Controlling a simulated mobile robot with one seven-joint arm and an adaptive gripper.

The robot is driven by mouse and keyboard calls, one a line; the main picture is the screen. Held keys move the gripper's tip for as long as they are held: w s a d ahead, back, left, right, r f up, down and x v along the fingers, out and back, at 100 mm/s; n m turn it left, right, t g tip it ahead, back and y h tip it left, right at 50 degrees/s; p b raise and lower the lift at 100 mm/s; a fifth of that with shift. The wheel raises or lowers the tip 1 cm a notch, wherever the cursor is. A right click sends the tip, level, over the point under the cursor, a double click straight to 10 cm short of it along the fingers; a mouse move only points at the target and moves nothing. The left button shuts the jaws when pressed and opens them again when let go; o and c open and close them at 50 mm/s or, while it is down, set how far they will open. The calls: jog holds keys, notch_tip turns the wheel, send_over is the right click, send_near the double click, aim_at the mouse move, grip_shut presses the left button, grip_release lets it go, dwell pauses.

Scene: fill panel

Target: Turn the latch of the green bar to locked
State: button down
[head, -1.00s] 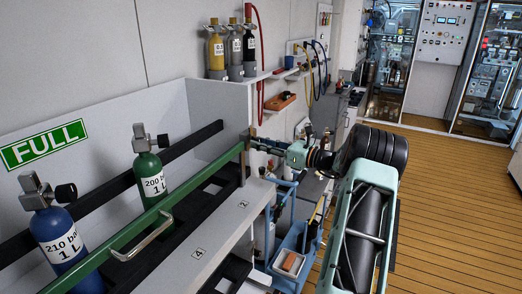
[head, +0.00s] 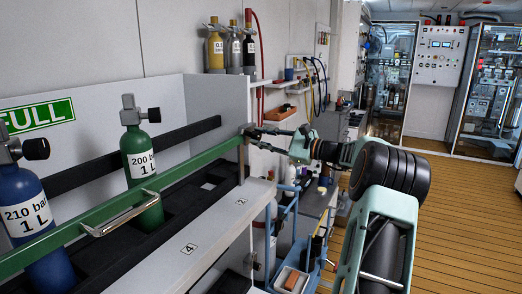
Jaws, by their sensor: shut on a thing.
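The green bar (head: 110,207) runs across the front of the cylinder rack in the head view, with a metal handle (head: 120,214) on its face. Its right end meets an upright metal post (head: 241,160) at the rack's right end. My gripper (head: 254,132) is at that end of the bar, its fingers closed on the small latch there. The latch is mostly hidden by the fingers, and its angle cannot be told. My arm reaches in from the right.
A green cylinder (head: 139,165) and a blue cylinder (head: 32,220) stand behind the bar, under a FULL sign (head: 38,116). A shelf with small cylinders (head: 215,50) is above the gripper. A blue cart (head: 293,262) stands below my arm. The wooden floor at right is clear.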

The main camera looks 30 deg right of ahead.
jog(key=n+b, duration=0.3)
jog(key=shift+f, duration=0.2)
jog(key=shift+r+n+b, duration=0.15)
jog(key=shift+n+b, duration=0.85)
jog(key=shift+r, duration=0.1)
jog(key=c, duration=1.7)
grip_release()
jog(key=shift+o, duration=0.2)
jog(key=shift+s+d, duration=0.1)
jog(key=v, duration=1.1)
jog(key=shift+s+d, duration=0.3)
